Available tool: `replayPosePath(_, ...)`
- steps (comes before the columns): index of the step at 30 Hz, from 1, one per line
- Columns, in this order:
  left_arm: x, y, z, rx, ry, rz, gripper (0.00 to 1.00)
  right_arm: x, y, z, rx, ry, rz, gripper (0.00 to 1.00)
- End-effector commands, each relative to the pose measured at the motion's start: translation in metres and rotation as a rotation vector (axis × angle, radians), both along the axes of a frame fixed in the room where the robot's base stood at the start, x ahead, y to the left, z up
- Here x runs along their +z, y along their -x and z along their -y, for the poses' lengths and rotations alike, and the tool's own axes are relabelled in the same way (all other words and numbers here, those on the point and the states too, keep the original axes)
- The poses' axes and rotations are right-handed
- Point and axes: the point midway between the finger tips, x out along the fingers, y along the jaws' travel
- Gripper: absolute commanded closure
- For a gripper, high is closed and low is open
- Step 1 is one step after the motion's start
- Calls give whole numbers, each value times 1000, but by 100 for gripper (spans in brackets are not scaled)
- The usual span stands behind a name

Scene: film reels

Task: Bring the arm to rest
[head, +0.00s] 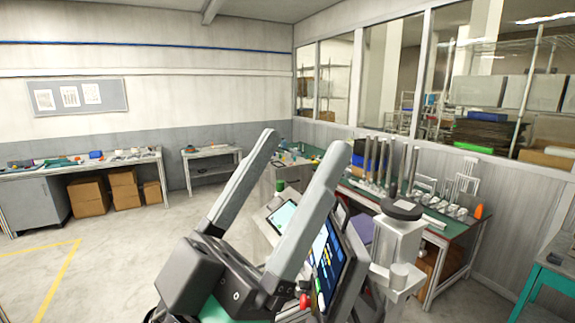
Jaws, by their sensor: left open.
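My left gripper (304,147) is large in the lower middle of the head view, close to the camera. Its two long grey fingers point upward and stand well apart, with nothing between them. The black gripper body (215,275) is below them at the bottom edge. The gripper is held up in the air and hides part of the room behind it. My right gripper does not show. I cannot make out any film reel.
A green-topped bench (445,228) with upright metal posts stands along the right wall. Screens (328,262) show behind the left gripper. A workbench (85,168) with cardboard boxes (88,196) under it stands at the left. The floor (120,240) at left is clear.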

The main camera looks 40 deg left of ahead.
Motion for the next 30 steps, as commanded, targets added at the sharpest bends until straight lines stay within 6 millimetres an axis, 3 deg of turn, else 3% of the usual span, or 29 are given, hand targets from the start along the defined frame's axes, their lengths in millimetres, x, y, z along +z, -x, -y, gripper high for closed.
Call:
replayPosePath(4,3,-1,-1,4,-1,-1,20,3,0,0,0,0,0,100)
replayPosePath(7,22,-1,-1,6,-1,-1,20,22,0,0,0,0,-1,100)
replayPosePath(11,70,-1,-1,7,-1,-1,20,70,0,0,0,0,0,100)
replayPosePath(15,130,-1,-1,8,-2,-1,20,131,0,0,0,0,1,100)
replayPosePath(18,157,-1,-2,8,-2,-1,20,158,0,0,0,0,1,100)
replayPosePath(21,164,-1,-1,8,-2,-1,20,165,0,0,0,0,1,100)
replayPosePath(25,155,-1,-2,9,-1,-2,20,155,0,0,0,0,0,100)
replayPosePath(28,138,-1,-2,9,-2,-2,20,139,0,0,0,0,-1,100)
replayPosePath(30,117,-1,-2,9,-2,-2,20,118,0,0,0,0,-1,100)
